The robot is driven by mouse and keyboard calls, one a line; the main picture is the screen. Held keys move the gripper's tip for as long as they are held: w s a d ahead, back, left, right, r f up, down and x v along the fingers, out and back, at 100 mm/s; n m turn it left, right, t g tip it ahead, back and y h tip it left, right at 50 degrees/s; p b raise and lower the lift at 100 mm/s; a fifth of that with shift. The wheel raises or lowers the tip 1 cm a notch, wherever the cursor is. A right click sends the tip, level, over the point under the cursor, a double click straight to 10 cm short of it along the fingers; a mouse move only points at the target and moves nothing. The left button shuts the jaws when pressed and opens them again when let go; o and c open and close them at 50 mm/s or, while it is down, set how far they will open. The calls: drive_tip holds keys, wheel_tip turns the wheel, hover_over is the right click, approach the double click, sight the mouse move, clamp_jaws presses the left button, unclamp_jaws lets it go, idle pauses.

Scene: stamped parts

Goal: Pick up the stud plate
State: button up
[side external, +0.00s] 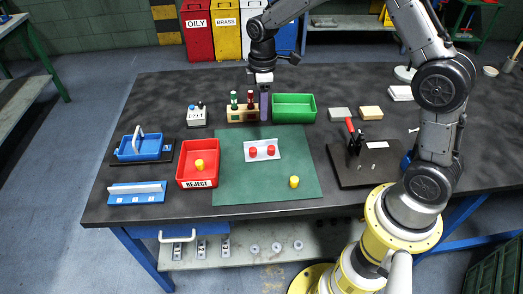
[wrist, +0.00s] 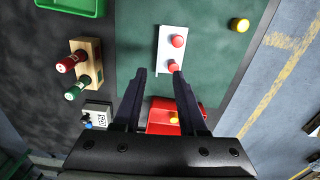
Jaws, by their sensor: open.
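The stud plate (side external: 262,150) is a white rectangular plate with two red studs standing on it. It lies flat on the green mat (side external: 235,190), near the mat's far side. My gripper (side external: 264,104) is open, hanging above the far edge of the mat, behind the plate in the side view. In the wrist view the stud plate (wrist: 164,48) lies ahead of my open gripper (wrist: 159,72), slightly right of centre. The right fingertip overlaps the near stud in the picture; no contact can be told. Nothing shows held between the fingers.
A red REJECT tray (side external: 183,181) with a yellow peg stands left of the mat. A wooden rack (side external: 240,117) with red- and green-topped tools and a green bin (side external: 294,98) stand behind. A loose yellow peg (side external: 294,182) sits on the mat, whose front is mostly clear.

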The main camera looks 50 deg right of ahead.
hover_over(262, 150)
drive_tip(key=d, duration=0.1)
drive_tip(key=f, duration=0.4)
drive_tip(key=w+f, duration=0.1)
drive_tip(key=f, duration=0.2)
drive_tip(key=shift+d, duration=0.1)
drive_tip(key=shift+w+f, duration=0.15)
drive_tip(key=shift+f, duration=1.15)
drive_tip(key=shift+w+f, duration=0.1)
drive_tip(key=shift+f, duration=1.2)
clamp_jaws()
drive_tip(key=shift+r, duration=0.1)
